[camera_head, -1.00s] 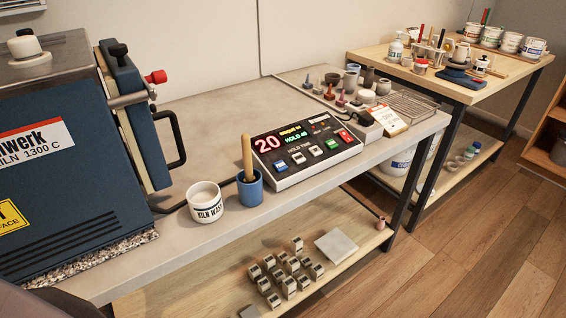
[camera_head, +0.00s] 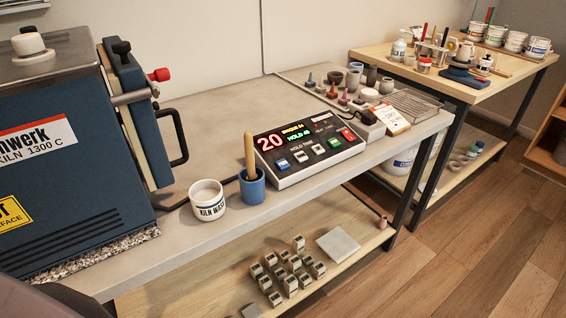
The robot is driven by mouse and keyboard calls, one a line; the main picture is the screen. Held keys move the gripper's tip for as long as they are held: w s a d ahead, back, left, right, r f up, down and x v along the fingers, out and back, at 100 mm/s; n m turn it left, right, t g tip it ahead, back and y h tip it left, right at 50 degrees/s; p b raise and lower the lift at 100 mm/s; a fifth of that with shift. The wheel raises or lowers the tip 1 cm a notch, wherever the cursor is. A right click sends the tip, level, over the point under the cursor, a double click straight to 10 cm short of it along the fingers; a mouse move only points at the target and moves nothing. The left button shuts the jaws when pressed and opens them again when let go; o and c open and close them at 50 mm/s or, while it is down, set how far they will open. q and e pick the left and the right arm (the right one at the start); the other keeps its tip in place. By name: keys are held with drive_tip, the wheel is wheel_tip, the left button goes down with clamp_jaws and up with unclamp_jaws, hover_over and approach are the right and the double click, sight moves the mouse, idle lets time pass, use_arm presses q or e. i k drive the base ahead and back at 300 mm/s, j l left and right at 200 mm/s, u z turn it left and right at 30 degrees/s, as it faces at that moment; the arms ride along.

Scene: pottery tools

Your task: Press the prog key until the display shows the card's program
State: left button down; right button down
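The kiln controller (camera_head: 305,154) sits on the grey worktop, right of the kiln. Its display (camera_head: 295,134) shows a red 20, a yellow line that seems to read BISQUE 04, and a green line that seems to read HOLD 40. Below are white keys, one blue key, a green key and a red key; their labels are too small to read, so I cannot tell which is the prog key. A white card with an orange edge (camera_head: 394,120) leans at the right end of the bench; its text is unreadable. Neither gripper is in view.
The blue kiln (camera_head: 80,165) fills the left, its handle sticking out. A white kiln wash tub (camera_head: 208,201) and a blue cup with a wooden stick (camera_head: 251,187) stand before the controller. Small pots and cones crowd the bench behind. The worktop (camera_head: 215,120) behind the cup is clear.

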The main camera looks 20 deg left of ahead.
sight(282, 164)
drive_tip(key=u, duration=0.3)
drive_tip(key=i+l+u, duration=0.2)
drive_tip(key=u, duration=0.2)
drive_tip(key=i+l+u, duration=0.1)
drive_tip(key=l+u, duration=0.3)
drive_tip(key=i+l+u, duration=0.15)
drive_tip(key=l, duration=0.15)
drive_tip(key=i+l+u, duration=0.1)
drive_tip(key=l, duration=0.25)
drive_tip(key=i+l, duration=0.1)
drive_tip(key=l, duration=0.3)
drive_tip(key=i+l, duration=0.1)
drive_tip(key=l, duration=0.25)
drive_tip(key=i+l+u, duration=0.1)
drive_tip(key=l, duration=0.3)
